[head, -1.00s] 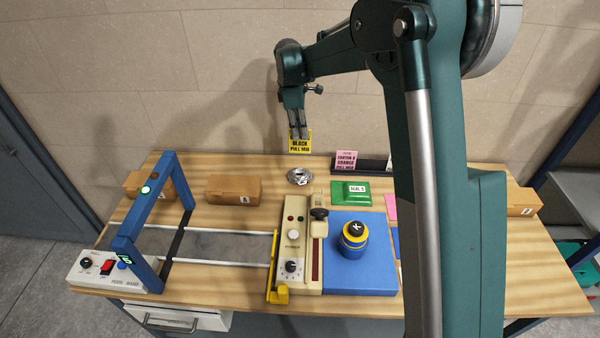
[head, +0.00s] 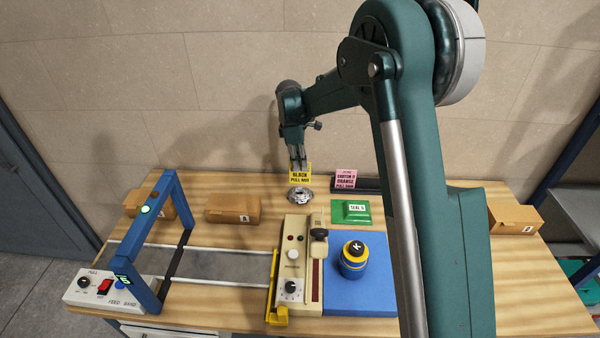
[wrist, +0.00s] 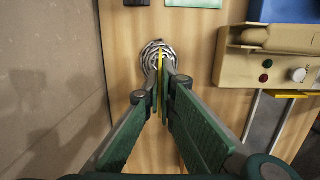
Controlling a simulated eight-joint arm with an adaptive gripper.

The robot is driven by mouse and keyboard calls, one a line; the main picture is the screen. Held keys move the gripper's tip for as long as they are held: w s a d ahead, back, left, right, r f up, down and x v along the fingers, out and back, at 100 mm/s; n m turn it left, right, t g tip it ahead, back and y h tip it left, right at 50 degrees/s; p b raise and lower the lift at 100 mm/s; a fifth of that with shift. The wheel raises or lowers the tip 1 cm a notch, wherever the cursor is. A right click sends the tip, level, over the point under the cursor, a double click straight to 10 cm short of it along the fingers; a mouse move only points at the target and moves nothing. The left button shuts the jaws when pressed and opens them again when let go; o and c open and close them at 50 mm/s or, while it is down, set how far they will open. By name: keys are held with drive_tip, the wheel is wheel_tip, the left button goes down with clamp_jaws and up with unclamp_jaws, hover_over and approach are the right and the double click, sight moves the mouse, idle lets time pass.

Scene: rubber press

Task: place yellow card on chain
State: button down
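The yellow card (head: 300,174), printed "BLACK PULL MID", hangs upright between the fingertips of my gripper (head: 298,162) in the head view. In the wrist view the card (wrist: 160,84) shows edge-on as a thin yellow strip between the closed fingers (wrist: 161,82). The chain (head: 300,195) is a small silver coiled heap on the wooden table. In the head view the card's lower edge is just above or behind the chain; I cannot tell whether they touch. In the wrist view the chain (wrist: 156,50) lies around and beyond the fingertips, partly hidden by them.
A pink card (head: 345,178) stands in a dark holder right of the chain. Cardboard boxes (head: 233,209) sit left. Bare wood lies between box and chain.

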sight(300, 172)
drive_tip(key=shift+f, duration=0.1)
drive_tip(key=shift+f, duration=1.75)
drive_tip(key=shift+f, duration=0.15)
drive_tip(key=c, duration=3.1)
unclamp_jaws()
drive_tip(key=shift+c, duration=0.2)
drive_tip(key=o, duration=0.5)
drive_tip(key=shift+c, duration=0.2)
drive_tip(key=r, duration=0.4)
drive_tip(key=a+r, duration=0.1)
drive_tip(key=r, duration=0.7)
drive_tip(key=shift+a+r, duration=0.1)
drive_tip(key=shift+a, duration=0.15)
drive_tip(key=shift+d+r, duration=0.1)
